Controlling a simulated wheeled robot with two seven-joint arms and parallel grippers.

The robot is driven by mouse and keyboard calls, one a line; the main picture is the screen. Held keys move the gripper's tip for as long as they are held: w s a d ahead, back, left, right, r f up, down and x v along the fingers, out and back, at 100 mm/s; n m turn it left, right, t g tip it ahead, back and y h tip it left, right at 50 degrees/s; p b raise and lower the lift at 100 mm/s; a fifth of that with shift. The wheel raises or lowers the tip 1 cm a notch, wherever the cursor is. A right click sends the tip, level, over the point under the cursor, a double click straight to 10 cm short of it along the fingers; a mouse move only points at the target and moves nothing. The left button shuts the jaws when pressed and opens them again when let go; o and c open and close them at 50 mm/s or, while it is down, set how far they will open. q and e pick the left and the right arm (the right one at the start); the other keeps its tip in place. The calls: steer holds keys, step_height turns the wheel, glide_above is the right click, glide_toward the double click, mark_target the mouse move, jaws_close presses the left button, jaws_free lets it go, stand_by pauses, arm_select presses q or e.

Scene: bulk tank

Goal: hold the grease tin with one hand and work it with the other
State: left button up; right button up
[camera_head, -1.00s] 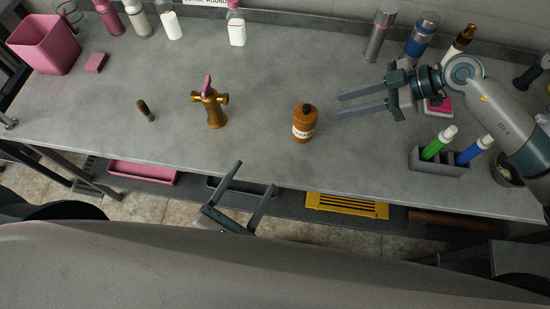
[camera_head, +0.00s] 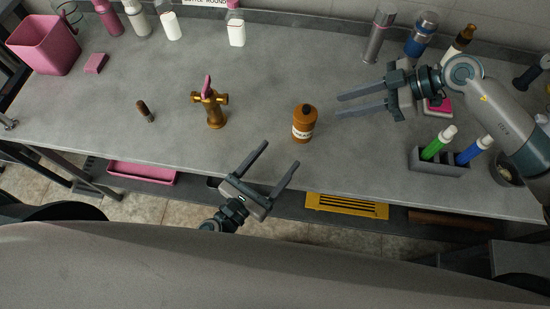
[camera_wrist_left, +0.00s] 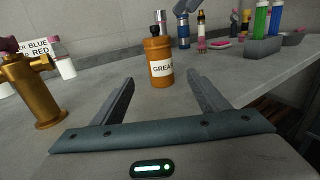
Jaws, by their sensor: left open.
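The grease tin (camera_head: 304,121) is an orange-brown bottle with a dark cap and a white label, upright on the grey bench near its front edge. It also shows in the left wrist view (camera_wrist_left: 160,58), ahead of the fingers and apart from them. My left gripper (camera_head: 277,160) is open and empty at the bench's front edge, below and left of the tin. My right gripper (camera_head: 340,106) points left just to the right of the tin, its two fingers apart with nothing between them.
A brass tap-like fitting (camera_head: 213,107) with a pink top stands left of the tin. A small brown-handled brush (camera_head: 146,111) lies further left. A grey holder (camera_head: 441,161) with green and blue markers stands at the right. Bottles line the back. The bench between fitting and tin is clear.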

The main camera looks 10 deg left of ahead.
mark_target(312, 115)
arm_select(q)
steer(key=shift+w, duration=0.1)
steer(key=x, duration=1.7)
steer(key=shift+d, duration=0.15)
